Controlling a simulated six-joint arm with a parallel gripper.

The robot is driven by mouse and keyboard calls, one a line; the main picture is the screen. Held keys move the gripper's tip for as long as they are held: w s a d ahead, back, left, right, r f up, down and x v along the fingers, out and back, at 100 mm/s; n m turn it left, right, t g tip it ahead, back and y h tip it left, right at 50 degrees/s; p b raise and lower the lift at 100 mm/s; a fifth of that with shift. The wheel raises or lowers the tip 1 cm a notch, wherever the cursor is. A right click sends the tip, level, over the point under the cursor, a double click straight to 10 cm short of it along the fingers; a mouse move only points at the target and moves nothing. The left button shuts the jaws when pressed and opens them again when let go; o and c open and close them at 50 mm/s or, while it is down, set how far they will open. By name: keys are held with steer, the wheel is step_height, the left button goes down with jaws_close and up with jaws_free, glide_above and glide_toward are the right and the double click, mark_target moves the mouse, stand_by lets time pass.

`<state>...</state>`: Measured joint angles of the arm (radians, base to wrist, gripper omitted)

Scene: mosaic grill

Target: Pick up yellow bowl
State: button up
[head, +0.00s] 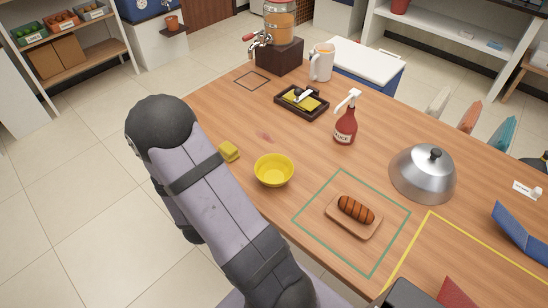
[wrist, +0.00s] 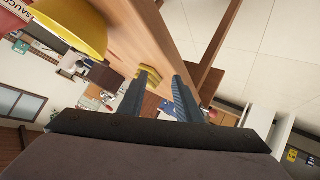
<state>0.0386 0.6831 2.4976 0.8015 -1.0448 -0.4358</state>
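The yellow bowl (head: 274,170) stands upright and looks empty on the wooden table, near its left edge, just right of my arm. In the wrist view the bowl (wrist: 70,25) shows tilted at the upper left, cut off by the frame edge. My gripper (wrist: 164,76) shows in the wrist view with its two fingers apart and nothing between them. The bowl lies to the left of the fingers there, not touching them. In the head view my gripper cannot be made out.
A board (head: 351,228) with a sausage lies in a green outline at front right. A metal dome (head: 422,176) stands farther right. Table between bowl and bottle is clear.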

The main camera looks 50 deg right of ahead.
mark_target(261, 162)
steer(key=s+d+r+m+h, duration=0.1)
steer(key=s+d, duration=0.1)
steer(key=s+d+r+m+g+h, duration=0.1)
steer(key=s+d, duration=0.1)
steer(key=s+d+m+h+p, duration=0.1)
steer(key=s+d+m, duration=0.1)
steer(key=shift+s+r+g+h, duration=0.3)
steer(key=shift+r, duration=0.1)
steer(key=shift+s+d+f+m, duration=0.1)
steer(key=shift+s+m, duration=0.1)
steer(key=shift+m, duration=0.1)
steer(key=shift+w+p+x, duration=0.2)
steer(key=shift+p+x, duration=0.8)
steer(key=shift+x, duration=2.65)
jaws_close()
